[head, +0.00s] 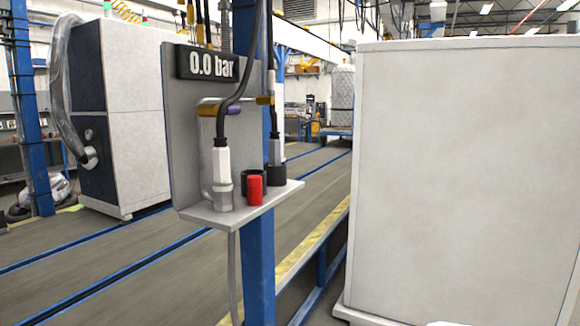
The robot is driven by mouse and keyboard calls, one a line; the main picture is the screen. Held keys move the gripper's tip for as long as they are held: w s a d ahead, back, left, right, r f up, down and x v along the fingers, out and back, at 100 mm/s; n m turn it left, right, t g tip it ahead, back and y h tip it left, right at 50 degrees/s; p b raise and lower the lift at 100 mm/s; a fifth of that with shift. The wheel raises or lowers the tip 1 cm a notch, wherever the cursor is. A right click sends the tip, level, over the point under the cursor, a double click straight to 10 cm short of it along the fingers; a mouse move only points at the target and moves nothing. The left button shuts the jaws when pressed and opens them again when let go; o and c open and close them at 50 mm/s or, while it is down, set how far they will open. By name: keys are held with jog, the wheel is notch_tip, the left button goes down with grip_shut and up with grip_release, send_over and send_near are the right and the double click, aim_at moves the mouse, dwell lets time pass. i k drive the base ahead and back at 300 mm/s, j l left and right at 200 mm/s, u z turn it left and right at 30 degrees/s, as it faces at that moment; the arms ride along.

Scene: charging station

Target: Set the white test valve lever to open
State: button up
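The grey test panel (182,140) stands on a blue post left of centre, with a black display (207,66) reading "0.0 bar". Below the display are a bent silver pipe (203,150), a purple handle-like piece (234,109) and a yellow piece (265,100). A pale hose connector (221,165) stands upright on the panel's shelf (240,208). I cannot clearly make out which part is the white test valve lever, nor its position; hoses and fittings cover part of the panel.
A red cap (255,190) and a second hose connector in a black socket (277,174) are on the shelf. A large white cabinet (465,180) fills the right side. A grey and black cabinet (135,110) stands behind left. The floor (150,275) at left front is clear.

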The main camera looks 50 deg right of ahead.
aim_at(271, 80)
jog(key=z, duration=1.3)
